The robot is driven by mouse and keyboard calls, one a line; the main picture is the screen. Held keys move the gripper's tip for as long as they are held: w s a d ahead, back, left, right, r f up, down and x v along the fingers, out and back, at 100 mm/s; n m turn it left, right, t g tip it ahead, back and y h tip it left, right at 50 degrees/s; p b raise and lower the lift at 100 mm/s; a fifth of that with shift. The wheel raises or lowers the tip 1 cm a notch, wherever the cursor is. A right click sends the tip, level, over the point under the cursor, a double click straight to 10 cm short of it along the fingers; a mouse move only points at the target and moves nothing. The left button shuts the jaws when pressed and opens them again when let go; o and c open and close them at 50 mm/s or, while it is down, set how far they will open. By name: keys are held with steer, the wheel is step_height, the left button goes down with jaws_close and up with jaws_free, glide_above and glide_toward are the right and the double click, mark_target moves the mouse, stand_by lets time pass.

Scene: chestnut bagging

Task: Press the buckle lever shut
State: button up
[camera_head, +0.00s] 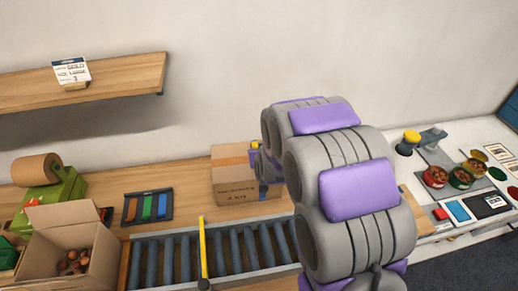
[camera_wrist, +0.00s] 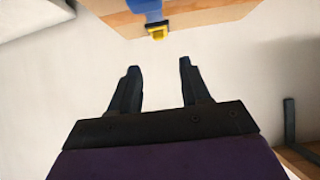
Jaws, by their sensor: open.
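In the wrist view a small yellow piece that looks like the buckle lever (camera_wrist: 157,31) sits at the end of a blue strap (camera_wrist: 147,8) on the cardboard box (camera_wrist: 195,14). Whether the lever is raised or shut is too small to tell. My gripper (camera_wrist: 158,66) is open and empty, its two dark fingers pointing toward the yellow piece, with a gap between. In the head view the box (camera_head: 232,180) stands behind the roller conveyor, and a yellow spot (camera_head: 254,145) shows at its upper right. My arm hides the box's right side and most of my gripper.
A roller conveyor (camera_head: 215,254) with a yellow bar (camera_head: 203,248) runs in front. An open carton of chestnuts (camera_head: 45,245) stands left. A wall shelf (camera_head: 125,78) juts out upper left. Bowls (camera_head: 436,177) and a yellow-topped item (camera_head: 411,139) are on the right counter.

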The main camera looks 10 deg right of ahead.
steer(key=b+v, duration=0.2)
steer(key=v, duration=0.4)
steer(key=shift+b, duration=0.4)
steer(key=shift+s, duration=0.15)
